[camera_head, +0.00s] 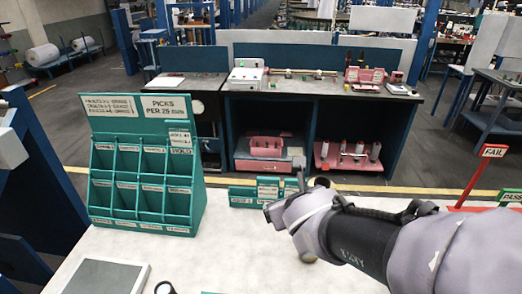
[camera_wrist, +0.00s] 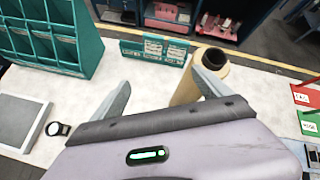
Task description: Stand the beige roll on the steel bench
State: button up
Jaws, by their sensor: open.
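The beige roll (camera_wrist: 186,91) shows in the wrist view with its round, dark-cored end up. It appears to stand upright on the pale tabletop (camera_wrist: 150,92). My right-hand finger crosses in front of it and hides part of its side. In the head view my arm covers most of the roll. My gripper (camera_wrist: 158,84), also in the head view (camera_head: 284,190), is open over the tabletop with nothing held. I cannot tell whether the right-hand finger touches the roll. Which surface is the steel bench is unclear; a dark-topped bench (camera_head: 318,88) stands behind.
A teal compartment rack (camera_head: 140,170) stands left on the tabletop, with a grey plate (camera_head: 108,277) and a black ring-shaped item (camera_wrist: 57,129) nearby. A low teal box (camera_wrist: 153,50) lies at the far edge. FAIL (camera_head: 494,151) and PASS (camera_head: 511,195) signs stand right.

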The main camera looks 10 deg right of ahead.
jog(key=s+a+r+n+y, duration=0.35)
jog(key=a+n, duration=0.25)
jog(key=n, duration=0.4)
jog(key=s+a+n+g+y, duration=0.1)
jog(key=s+a+n+g, duration=0.2)
jog(key=s+n, duration=0.9)
jog(key=s+d+f+n+g+h, duration=0.1)
jog(key=s+d+f+n, duration=0.2)
jog(key=n, duration=0.5)
notch_tip(320, 180, down, 10)
jog(key=b, duration=1.1)
jog(key=shift+s+f+b, duration=0.15)
jog(key=shift+s+b, duration=0.1)
jog(key=shift+b, duration=0.05)
jog(key=shift+d, duration=0.1)
